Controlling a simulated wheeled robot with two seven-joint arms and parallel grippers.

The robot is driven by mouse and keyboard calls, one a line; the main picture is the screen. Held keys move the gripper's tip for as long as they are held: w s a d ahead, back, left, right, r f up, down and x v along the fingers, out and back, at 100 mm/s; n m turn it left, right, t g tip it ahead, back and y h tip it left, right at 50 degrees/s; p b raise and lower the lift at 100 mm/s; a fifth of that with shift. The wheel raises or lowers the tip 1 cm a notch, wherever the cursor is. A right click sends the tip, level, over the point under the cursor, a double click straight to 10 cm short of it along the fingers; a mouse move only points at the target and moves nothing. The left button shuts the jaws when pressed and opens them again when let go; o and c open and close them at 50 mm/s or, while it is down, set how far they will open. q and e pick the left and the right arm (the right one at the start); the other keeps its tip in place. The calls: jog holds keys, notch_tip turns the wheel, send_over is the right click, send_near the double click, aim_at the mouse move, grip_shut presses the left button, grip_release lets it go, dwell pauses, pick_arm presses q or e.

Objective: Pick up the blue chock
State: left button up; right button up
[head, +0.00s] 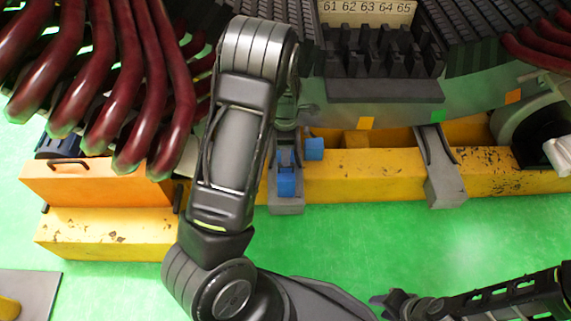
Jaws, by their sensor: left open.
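A blue chock (287,182) sits on a grey bracket (287,208) at the front of the yellow beam, in the middle of the head view. A second blue piece (314,148) shows just behind it to the right; I cannot tell whether the two are joined. My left arm reaches up over the scene, and my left gripper (286,148) points down just above the blue chock. It is open, partly hidden by my own arm. Whether its fingers touch the chock is unclear. My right gripper (384,302) is low at the right, over the green floor, away from the chock.
The yellow beam (375,180) runs along the stator's foot, with another grey bracket (444,185) at the right. Dark red coil ends (85,75) hang at the upper left. Orange and yellow steps (95,190) stand below them.

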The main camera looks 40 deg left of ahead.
aim_at(286, 175)
pick_arm(q)
jog(key=shift+f+b, duration=0.45)
jog(key=shift+f, duration=0.85)
jog(key=shift+w+f+b, duration=0.15)
jog(key=shift+f+b, duration=1.15)
jog(key=shift+f, duration=1.35)
jog(key=shift+c, duration=0.4)
grip_shut()
jog(key=shift+r, duration=0.1)
